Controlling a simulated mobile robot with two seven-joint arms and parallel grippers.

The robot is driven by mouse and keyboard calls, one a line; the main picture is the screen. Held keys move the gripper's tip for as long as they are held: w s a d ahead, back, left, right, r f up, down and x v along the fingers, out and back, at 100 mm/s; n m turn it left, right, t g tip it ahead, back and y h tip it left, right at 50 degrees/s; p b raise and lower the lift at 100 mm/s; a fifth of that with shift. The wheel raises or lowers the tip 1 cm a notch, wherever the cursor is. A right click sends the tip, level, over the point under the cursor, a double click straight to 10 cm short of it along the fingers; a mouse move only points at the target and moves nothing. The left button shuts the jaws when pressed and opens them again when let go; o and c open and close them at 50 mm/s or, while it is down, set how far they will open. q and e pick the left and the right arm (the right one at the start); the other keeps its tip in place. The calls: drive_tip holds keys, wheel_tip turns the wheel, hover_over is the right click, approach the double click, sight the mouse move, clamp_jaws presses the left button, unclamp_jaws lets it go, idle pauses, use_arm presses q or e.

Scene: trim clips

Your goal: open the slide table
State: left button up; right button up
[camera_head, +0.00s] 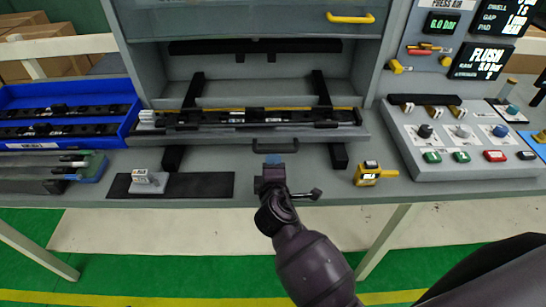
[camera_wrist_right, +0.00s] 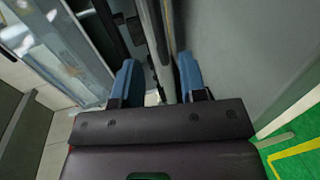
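The slide table (camera_head: 220,137) is a grey tray under the press housing, carrying a long dark trim strip (camera_head: 290,117). Its dark handle (camera_head: 275,146) is at the middle of its front. My right gripper (camera_head: 273,160) is just in front of and below the handle, its blue fingertips pointing at it. In the right wrist view, the fingers (camera_wrist_right: 158,82) are apart, with a grey edge and dark parts seen between them. I cannot tell whether they touch the handle. My left gripper is not in view.
A blue bin (camera_head: 120,130) with trim strips is at the left. A dark mat (camera_head: 205,184) with a small grey part lies in front. A yellow gauge (camera_head: 368,174) stands right of my gripper. A button panel (camera_head: 450,170) is farther right. A yellow handle (camera_head: 350,18) is above.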

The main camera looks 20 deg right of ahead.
drive_tip(key=shift+v, duration=1.65)
